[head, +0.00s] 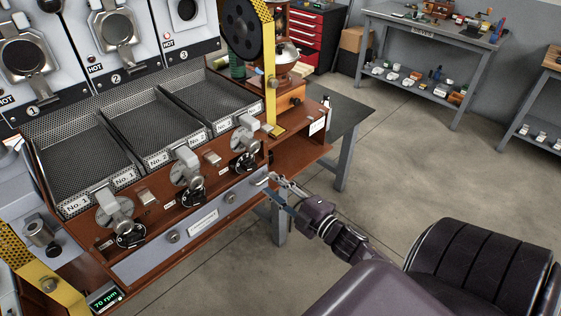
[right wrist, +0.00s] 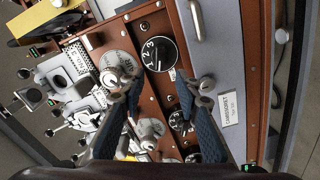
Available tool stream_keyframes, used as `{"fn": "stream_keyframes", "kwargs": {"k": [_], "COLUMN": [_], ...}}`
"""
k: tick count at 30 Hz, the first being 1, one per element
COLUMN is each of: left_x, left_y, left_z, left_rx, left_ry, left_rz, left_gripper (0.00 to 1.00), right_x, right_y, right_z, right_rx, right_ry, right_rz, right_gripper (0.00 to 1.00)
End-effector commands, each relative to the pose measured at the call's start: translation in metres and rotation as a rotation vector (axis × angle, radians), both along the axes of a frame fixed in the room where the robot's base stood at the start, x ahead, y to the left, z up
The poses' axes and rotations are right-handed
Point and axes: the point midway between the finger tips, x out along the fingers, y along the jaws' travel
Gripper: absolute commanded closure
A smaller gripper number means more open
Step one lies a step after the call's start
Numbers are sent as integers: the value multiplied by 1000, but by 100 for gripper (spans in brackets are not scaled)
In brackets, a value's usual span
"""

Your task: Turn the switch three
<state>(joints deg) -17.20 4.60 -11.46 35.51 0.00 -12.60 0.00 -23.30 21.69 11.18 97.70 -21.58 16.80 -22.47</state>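Three black dials sit along the brown front panel of the roaster in the head view. The rightmost one, by the third tray, is switch three (head: 245,161). In the right wrist view, a large black dial with white numerals (right wrist: 159,52), which looks like the same switch, lies ahead of my fingers. My right gripper (head: 270,186) is in front of the panel's right end, below and right of switch three in the head view. In the right wrist view my right gripper (right wrist: 158,88) has its two blue fingers spread, with nothing between them. My left gripper is out of view.
The middle dial (head: 194,191) and left dial (head: 131,234) sit further left, beside silver chute parts. A grey drawer front (head: 203,222) runs below the dials; its handle (right wrist: 194,20) shows in the right wrist view. A dark table (head: 345,112) stands right. Open floor lies beyond.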

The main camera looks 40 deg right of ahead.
Motion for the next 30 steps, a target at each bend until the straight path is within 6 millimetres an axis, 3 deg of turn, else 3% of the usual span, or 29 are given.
{"fn": "stream_keyframes", "kwargs": {"k": [7, 25, 28, 30], "left_x": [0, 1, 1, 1], "left_y": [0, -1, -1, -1], "left_z": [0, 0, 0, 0], "left_rx": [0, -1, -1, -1], "left_ry": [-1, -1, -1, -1], "left_rz": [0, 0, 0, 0], "left_gripper": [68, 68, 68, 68], "right_x": [-25, -27, -28, -31], "right_y": [-1, -2, -4, -7], "right_z": [0, 0, -13, -37], "right_rx": [2, 1, 21, 60], "right_ry": [0, 0, 24, 70], "right_rz": [0, 0, -12, -36], "right_gripper": [70, 70, 70, 70]}}
